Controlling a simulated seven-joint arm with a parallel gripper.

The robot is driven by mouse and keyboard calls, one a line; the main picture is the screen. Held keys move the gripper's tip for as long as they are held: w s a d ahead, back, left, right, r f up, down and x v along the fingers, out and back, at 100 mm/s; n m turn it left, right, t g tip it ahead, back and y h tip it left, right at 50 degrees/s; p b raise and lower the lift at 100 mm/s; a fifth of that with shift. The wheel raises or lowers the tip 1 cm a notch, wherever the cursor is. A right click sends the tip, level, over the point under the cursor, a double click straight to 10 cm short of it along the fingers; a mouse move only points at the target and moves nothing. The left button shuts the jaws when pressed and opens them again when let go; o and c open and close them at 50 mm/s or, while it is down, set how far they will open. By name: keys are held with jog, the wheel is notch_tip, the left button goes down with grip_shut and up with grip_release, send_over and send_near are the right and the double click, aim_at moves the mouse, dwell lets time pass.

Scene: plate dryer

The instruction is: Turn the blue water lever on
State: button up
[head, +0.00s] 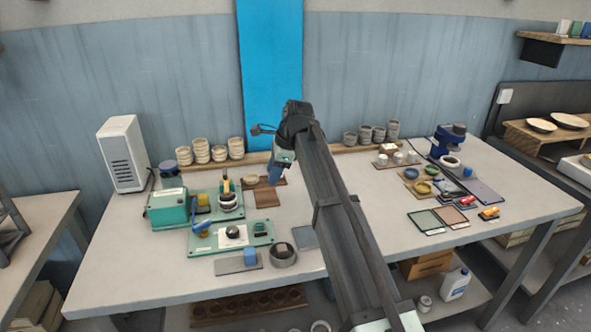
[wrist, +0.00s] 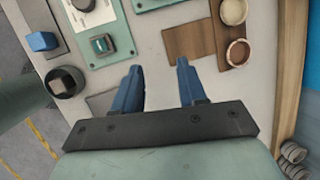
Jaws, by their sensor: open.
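The blue lever (head: 203,224) sits at the left end of the front green board (head: 258,240), beside a white panel with a dark knob. Part of the front green board (wrist: 120,48) shows there with a teal button (wrist: 103,45). The lever is outside the wrist view.
A blue cube (head: 250,257) and a dark round bowl (head: 283,256) are at the table's front. Wooden boards (wrist: 185,42) with small cups lie near my fingers. My arm crosses the table's middle.

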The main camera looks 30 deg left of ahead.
jog(key=w+d+f+t, duration=0.1)
jog(key=w+d, duration=0.3)
jog(key=w, duration=0.1)
jog(key=shift+w, duration=0.35)
jog(key=shift+s, duration=0.1)
notch_tip(320, 180, up, 5)
jog(key=n+h, duration=0.4)
jog(key=n, duration=0.2)
send_over(201, 224)
jog(key=shift+n, duration=0.3)
notch_tip(201, 224, down, 14)
jog(key=shift+a+r, duration=0.1)
grip_shut()
